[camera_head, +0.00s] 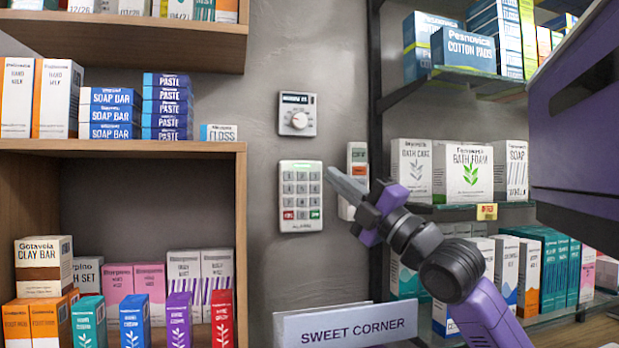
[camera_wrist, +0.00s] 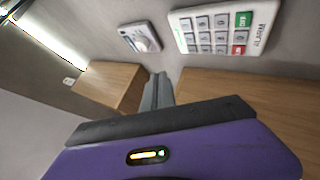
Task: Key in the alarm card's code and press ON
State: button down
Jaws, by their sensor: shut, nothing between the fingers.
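The white alarm keypad (camera_head: 301,196) is fixed to the grey wall, with rows of grey keys and a greenish display strip on top. Its bottom row has a red key (camera_head: 288,215) at left and a green key (camera_head: 315,214) at right. The keypad (camera_wrist: 222,30) also shows in the wrist view, turned sideways, with "ALARM" on its edge. My gripper (camera_head: 332,173) is shut and empty, its tips just right of the keypad's upper part in the head view. I cannot tell whether they touch anything. I cannot make out a card with a code.
A dial unit (camera_head: 297,114) is on the wall above the keypad. Another narrow wall panel (camera_head: 357,178) is partly behind my gripper. A wooden shelf (camera_head: 120,148) with boxes is at left, glass shelves (camera_head: 470,208) at right. A "SWEET CORNER" sign (camera_head: 345,325) stands below.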

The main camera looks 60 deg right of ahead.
aim_at(315, 176)
jog(key=shift+w+d, duration=0.1)
jog(key=w+d, duration=0.5)
jog(key=d, duration=0.1)
jog(key=shift+w+d, duration=0.25)
dwell(0.3)
jog(key=shift+w+d+f+b, duration=0.1)
jog(key=shift+w+d+b, duration=0.1)
jog(key=shift+b, duration=0.1)
dwell(1.9)
jog(key=shift+w+d+b, duration=0.3)
jog(key=shift+d+b, duration=0.1)
jog(key=shift+b, duration=0.1)
dwell(0.7)
jog(key=shift+s+a, duration=0.1)
jog(key=shift+s+a+b, duration=0.4)
jog(key=shift+a+b, duration=0.1)
jog(key=shift+b, duration=0.05)
